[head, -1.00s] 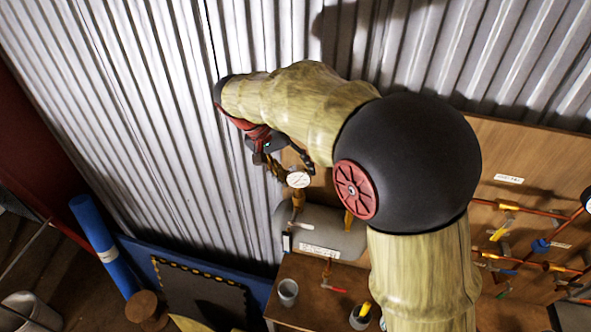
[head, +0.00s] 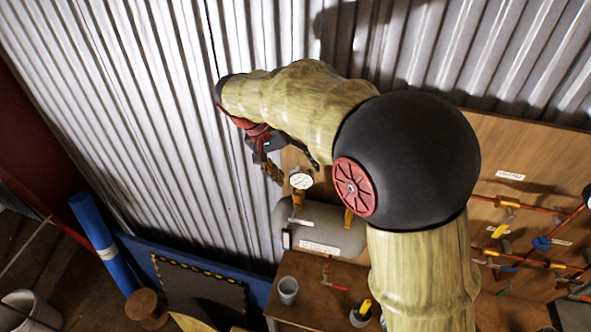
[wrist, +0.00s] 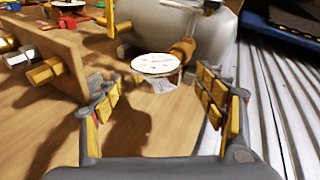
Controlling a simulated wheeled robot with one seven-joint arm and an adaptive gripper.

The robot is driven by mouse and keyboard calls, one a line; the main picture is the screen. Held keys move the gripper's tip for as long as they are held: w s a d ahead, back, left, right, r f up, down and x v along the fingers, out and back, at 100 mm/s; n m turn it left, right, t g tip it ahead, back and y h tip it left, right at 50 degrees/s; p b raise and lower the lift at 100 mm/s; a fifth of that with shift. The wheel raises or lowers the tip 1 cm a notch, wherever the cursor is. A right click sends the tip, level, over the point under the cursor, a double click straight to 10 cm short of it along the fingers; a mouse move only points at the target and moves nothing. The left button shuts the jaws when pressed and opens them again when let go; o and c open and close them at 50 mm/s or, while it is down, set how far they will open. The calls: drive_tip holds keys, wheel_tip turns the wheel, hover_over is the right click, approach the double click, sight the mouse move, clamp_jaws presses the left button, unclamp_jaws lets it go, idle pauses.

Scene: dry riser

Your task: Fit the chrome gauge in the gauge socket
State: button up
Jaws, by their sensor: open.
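The chrome gauge (head: 301,180), with a round white dial, stands at the top of a brass fitting (head: 298,203) on the grey tank (head: 335,228). This fitting looks like the gauge socket; how deep the gauge sits in it is hidden. In the wrist view the gauge (wrist: 156,64) is ahead of my gripper, with the brass fitting (wrist: 184,50) just behind and right. My gripper (wrist: 158,88) is open, its padded fingers on either side of an empty gap and apart from the gauge.
The tank stands by a wooden bench (head: 300,268) with a grey cup (head: 288,290) on it. A wooden board (head: 520,185) with copper pipes and valves is at right. Corrugated metal wall (head: 130,110) rises behind. A blue roll (head: 97,240) leans at left.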

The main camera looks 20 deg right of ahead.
drive_tip(key=s+v, duration=0.1)
drive_tip(key=v, duration=1.1)
wheel_tip(320, 180, down, 7)
drive_tip(key=a+n+y, duration=0.2)
drive_tip(key=a+n, duration=0.1)
drive_tip(key=n, duration=0.1)
drive_tip(key=s+d+f+t+y+b, duration=0.1)
drive_tip(key=s+d+f+t+b, duration=0.2)
drive_tip(key=s+f+b, duration=0.9)
drive_tip(key=s+d+f+t+y+b, duration=0.2)
drive_tip(key=s+d+f+b, duration=0.3)
drive_tip(key=s+f+b, duration=0.7)
wheel_tip(320, 180, down, 3)
drive_tip(key=t+b, duration=0.1)
drive_tip(key=b, duration=0.2)
drive_tip(key=shift+d+r+y, duration=0.15)
drive_tip(key=shift+d+y, duration=0.15)
drive_tip(key=shift+d, duration=0.1)
drive_tip(key=shift+c, duration=0.6)
